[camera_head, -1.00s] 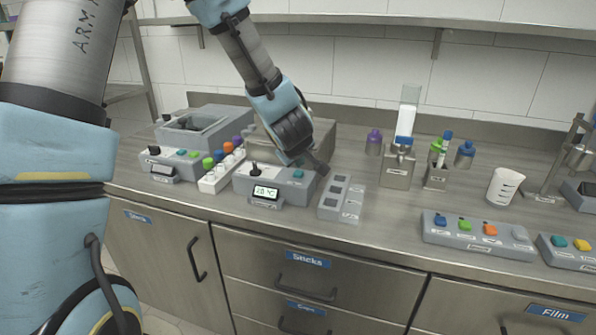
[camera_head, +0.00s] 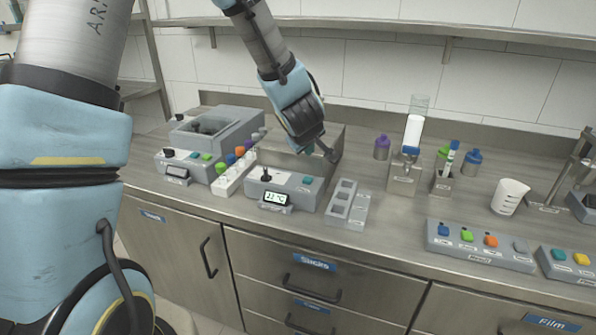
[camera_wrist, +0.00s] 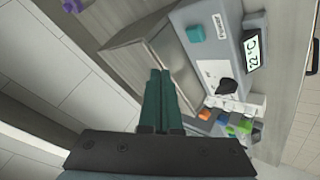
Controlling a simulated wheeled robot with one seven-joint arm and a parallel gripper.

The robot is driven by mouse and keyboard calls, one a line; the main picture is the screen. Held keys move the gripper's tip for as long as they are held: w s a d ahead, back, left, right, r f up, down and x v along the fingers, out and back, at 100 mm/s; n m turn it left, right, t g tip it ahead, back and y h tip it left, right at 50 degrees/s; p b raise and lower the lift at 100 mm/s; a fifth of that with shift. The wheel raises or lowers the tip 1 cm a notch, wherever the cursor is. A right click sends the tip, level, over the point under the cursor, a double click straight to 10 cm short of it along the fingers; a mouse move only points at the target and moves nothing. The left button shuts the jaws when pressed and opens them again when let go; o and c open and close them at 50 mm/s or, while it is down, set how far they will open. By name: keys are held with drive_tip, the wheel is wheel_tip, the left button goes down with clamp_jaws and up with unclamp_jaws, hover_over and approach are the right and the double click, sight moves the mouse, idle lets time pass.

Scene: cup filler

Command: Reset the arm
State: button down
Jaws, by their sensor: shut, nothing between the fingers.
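My gripper (camera_head: 331,155) is raised above the steel counter, over the right end of a grey metal bath (camera_head: 292,158) with a control box. In the wrist view the two dark green fingers (camera_wrist: 160,95) lie side by side, shut, with nothing held. The control box (camera_head: 285,187) in front of the bath has a black knob, a teal button and a display reading about 22 °C. The display also shows in the wrist view (camera_wrist: 252,55).
A white rack (camera_head: 234,178) with colored caps stands left of the control box. A grey slotted holder (camera_head: 347,204) stands to its right. Purple bottle (camera_head: 382,147), dispenser (camera_head: 405,170), beaker (camera_head: 509,197) and a button panel (camera_head: 480,246) are further right. A shelf (camera_head: 400,27) runs above.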

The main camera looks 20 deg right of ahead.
drive_tip(key=shift+a, duration=0.1)
drive_tip(key=a+r+m+g+y, duration=0.1)
drive_tip(key=a+m+g, duration=0.15)
drive_tip(key=a, duration=1.35)
drive_tip(key=s+a+g+y, duration=0.1)
drive_tip(key=s+a, duration=0.4)
drive_tip(key=a, duration=0.5)
drive_tip(key=s+a+m+g+y, duration=0.1)
drive_tip(key=s+a, duration=0.3)
drive_tip(key=a, duration=0.6)
drive_tip(key=shift+s+r+g+y, duration=0.3)
drive_tip(key=shift+s+g+y, duration=0.1)
drive_tip(key=shift+g+y, duration=0.45)
